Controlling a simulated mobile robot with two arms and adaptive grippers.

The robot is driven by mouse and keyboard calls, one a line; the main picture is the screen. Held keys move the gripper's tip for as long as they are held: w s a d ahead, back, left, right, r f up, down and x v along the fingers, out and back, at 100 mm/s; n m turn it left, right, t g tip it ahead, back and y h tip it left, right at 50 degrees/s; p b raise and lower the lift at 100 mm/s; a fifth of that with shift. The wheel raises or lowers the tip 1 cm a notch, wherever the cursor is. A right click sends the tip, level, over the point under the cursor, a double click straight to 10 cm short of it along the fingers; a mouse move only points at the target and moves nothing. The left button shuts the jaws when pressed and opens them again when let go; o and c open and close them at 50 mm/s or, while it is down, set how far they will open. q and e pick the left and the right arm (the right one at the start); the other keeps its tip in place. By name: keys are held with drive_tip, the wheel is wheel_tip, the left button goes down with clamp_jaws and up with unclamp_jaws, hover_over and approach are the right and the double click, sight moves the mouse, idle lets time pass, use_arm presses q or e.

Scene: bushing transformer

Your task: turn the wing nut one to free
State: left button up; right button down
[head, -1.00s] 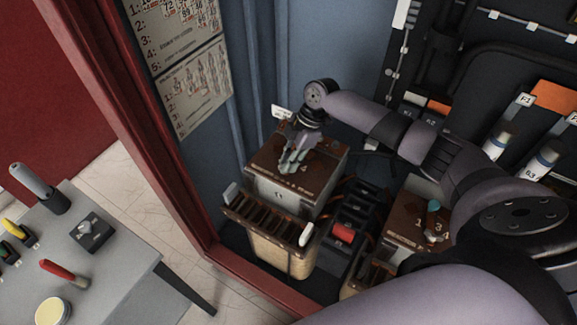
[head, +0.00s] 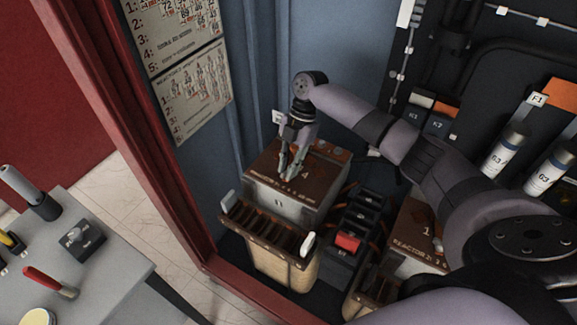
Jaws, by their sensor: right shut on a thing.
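My right gripper (head: 287,174) points down onto the brown top plate of the near transformer box (head: 278,208). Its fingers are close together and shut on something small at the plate. I take this to be the wing nut; the fingertips hide it, so its shape and angle cannot be made out. A white "4" is printed on the plate to the right of the fingers. My left gripper is not in view.
A second brown-topped box (head: 413,232) stands at the right, partly behind my arm. A black block with a red part (head: 347,242) lies between them. A grey table (head: 110,262) with tools is at the left. The red cabinet frame (head: 190,200) edges the opening.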

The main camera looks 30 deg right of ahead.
drive_tip(key=shift+s+f, duration=0.1)
drive_tip(key=shift+f, duration=0.05)
drive_tip(key=c, duration=1.8)
unclamp_jaws()
drive_tip(key=shift+o, duration=0.2)
drive_tip(key=v, duration=1.2)
drive_tip(key=shift+a, duration=0.1)
